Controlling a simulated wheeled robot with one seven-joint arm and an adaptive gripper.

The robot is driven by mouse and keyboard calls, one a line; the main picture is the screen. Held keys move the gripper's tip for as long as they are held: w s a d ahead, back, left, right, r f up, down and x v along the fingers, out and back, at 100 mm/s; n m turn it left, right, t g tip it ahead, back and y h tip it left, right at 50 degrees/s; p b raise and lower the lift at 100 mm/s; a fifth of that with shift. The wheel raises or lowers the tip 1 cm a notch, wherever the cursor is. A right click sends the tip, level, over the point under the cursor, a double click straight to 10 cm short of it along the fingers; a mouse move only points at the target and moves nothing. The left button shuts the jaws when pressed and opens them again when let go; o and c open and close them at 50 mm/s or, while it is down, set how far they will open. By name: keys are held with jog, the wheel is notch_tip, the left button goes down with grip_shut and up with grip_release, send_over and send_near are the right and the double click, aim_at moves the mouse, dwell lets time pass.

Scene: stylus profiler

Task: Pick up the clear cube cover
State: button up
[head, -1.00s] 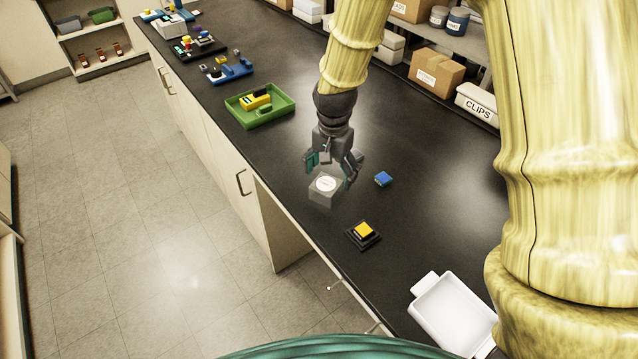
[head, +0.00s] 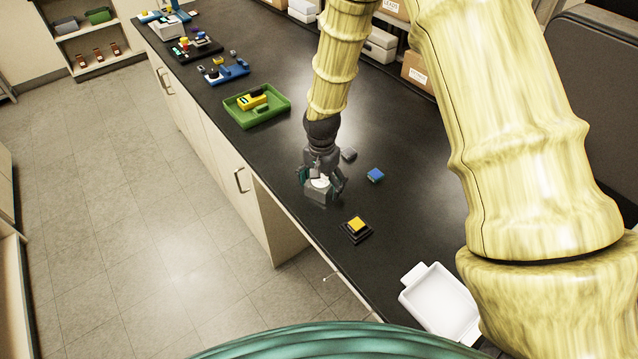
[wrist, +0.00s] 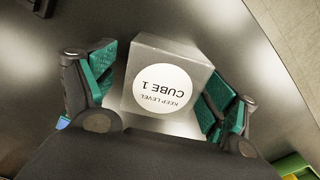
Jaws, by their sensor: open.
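The clear cube cover (head: 317,196) is a translucent box with a round white label on top. It stands on the black bench. In the wrist view the cover (wrist: 196,58) carries a label reading "KEEP LEVEL CUBE 1". My gripper (head: 321,187) is open and low over the cover. In the wrist view the teal-padded fingers of my gripper (wrist: 160,88) are on either side of the cover, with a gap visible at the left finger. The right finger is close to the cover; I cannot tell whether it touches.
A yellow-topped block on a black base (head: 356,229), a blue block (head: 375,175) and a grey block (head: 349,153) lie nearby. A white tray (head: 440,301) is at the front right. A green tray (head: 257,104) is further back. The bench's front edge is close by.

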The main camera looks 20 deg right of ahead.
jog(key=shift+w+a+f, duration=0.1)
jog(key=shift+w+f, duration=0.05)
jog(key=shift+w, duration=0.05)
jog(key=shift+s+r, duration=0.25)
jog(key=shift+s, duration=0.2)
jog(key=shift+c, duration=1)
jog(key=shift+w+f, duration=0.1)
jog(key=shift+w, duration=0.15)
jog(key=c, duration=0.8)
jog(key=shift+s, duration=0.15)
